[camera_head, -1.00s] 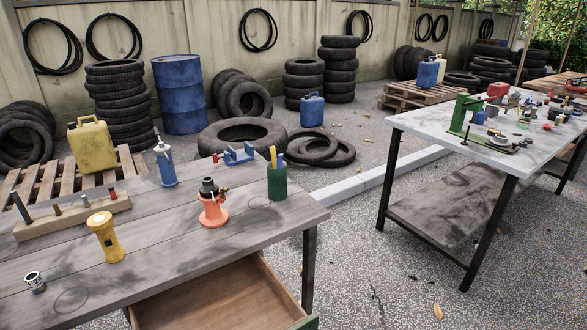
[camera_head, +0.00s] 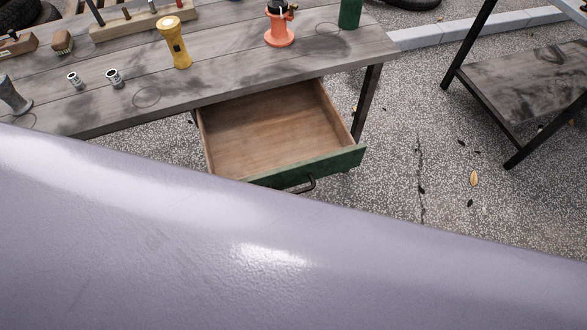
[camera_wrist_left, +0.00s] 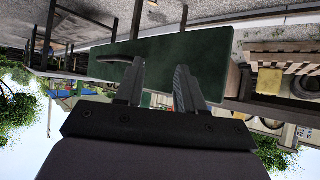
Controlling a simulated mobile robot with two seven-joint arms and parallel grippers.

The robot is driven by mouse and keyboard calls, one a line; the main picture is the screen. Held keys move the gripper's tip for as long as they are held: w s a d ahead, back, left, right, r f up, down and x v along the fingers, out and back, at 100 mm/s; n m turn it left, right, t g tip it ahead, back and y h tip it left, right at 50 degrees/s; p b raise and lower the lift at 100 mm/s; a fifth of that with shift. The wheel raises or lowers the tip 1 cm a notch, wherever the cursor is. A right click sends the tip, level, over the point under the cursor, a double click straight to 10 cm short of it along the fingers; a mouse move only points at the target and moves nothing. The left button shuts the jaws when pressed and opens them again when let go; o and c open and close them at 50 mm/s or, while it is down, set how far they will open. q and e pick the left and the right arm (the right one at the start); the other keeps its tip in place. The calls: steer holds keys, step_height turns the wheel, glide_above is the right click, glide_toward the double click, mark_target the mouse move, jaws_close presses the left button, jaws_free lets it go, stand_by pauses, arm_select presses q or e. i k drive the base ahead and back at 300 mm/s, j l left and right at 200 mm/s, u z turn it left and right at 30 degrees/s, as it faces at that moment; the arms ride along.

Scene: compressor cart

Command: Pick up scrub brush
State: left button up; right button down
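A small brown block-shaped thing (camera_head: 62,42), which looks like the scrub brush, lies on the wooden workbench (camera_head: 215,55) at the upper left of the head view. It is small there, and its bristles are hard to make out. It does not show in the left wrist view. My left gripper (camera_wrist_left: 160,68) shows in the left wrist view with its two fingers apart and nothing clearly between them. It is in front of the drawer's green front (camera_wrist_left: 195,50), close to the dark handle (camera_wrist_left: 113,58). Neither gripper shows in the head view.
The bench drawer (camera_head: 265,125) stands open and looks empty. A yellow flashlight (camera_head: 174,43), metal sockets (camera_head: 114,78), an orange-based tool (camera_head: 278,30) and a green cup (camera_head: 350,13) stand on the bench. A second table's lower shelf (camera_head: 530,85) is at right.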

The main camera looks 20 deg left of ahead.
mark_target(62, 42)
steer(key=u, duration=1.8)
